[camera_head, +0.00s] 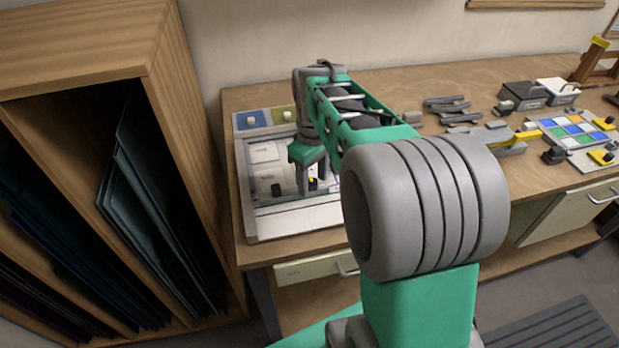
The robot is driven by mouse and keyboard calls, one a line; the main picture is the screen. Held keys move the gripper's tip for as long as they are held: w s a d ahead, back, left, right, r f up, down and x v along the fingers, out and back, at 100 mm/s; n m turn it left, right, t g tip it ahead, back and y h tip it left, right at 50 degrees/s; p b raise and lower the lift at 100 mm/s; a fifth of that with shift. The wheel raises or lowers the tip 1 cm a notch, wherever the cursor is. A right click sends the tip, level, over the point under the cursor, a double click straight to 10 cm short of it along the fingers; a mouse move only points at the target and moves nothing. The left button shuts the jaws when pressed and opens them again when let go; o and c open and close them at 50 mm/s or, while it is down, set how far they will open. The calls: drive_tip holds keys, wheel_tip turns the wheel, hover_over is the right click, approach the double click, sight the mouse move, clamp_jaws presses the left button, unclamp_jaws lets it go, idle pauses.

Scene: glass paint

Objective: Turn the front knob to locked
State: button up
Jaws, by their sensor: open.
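A light grey panel unit (247,215) lies on the left end of the workbench. A small dark knob (276,190) stands on its front white plate. A dark piece with a yellow part (313,184) shows just right of it, close to the gripper. I cannot tell which of them is the front knob, and their settings are too small to read. My gripper (306,185) points down over the panel's front part, open, its fingers near the yellow and dark piece. Whether they touch it is unclear. My arm hides the panel's right side.
Two pale knobs stand on blue (251,121) and olive (287,116) patches at the panel's back. A wooden rack (160,90) with dark sheets rises close on the left. Grey tools (448,108), black and white boxes and a coloured tile board (575,132) lie to the right.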

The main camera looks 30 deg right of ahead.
clamp_jaws()
idle(0.5)
